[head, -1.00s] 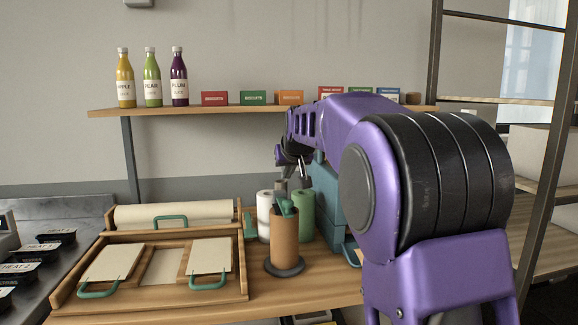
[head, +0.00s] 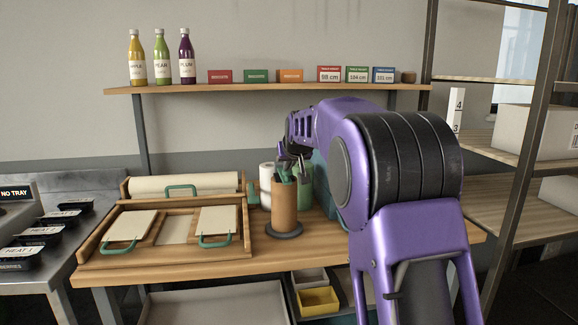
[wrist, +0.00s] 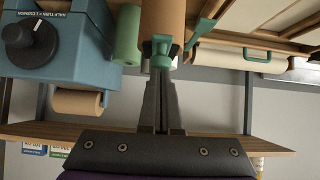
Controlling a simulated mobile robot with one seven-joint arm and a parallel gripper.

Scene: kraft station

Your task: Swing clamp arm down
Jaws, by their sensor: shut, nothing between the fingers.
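My gripper (wrist: 160,85) is shut and empty. In the wrist view its tips are at or very near a teal piece (wrist: 162,44) at the mouth of a brown cylinder (wrist: 165,14); I cannot tell if they touch. In the head view the brown cylinder (head: 284,208) stands upright on a dark round base, with teal pieces (head: 284,170) at its top, and my gripper (head: 296,170) is just above. A separate teal upright part (head: 251,193) stands by the right end of the paper-roll holder; it also shows in the wrist view (wrist: 204,28). I cannot tell which teal part is the clamp arm.
A wooden tray (head: 166,258) with teal-handled boards lies left on the bench. A cream roll (head: 185,183) lies behind it. A blue box (wrist: 60,45) with a black knob and a green roll (wrist: 127,35) stand near the cylinder. A shelf (head: 230,88) with bottles runs behind.

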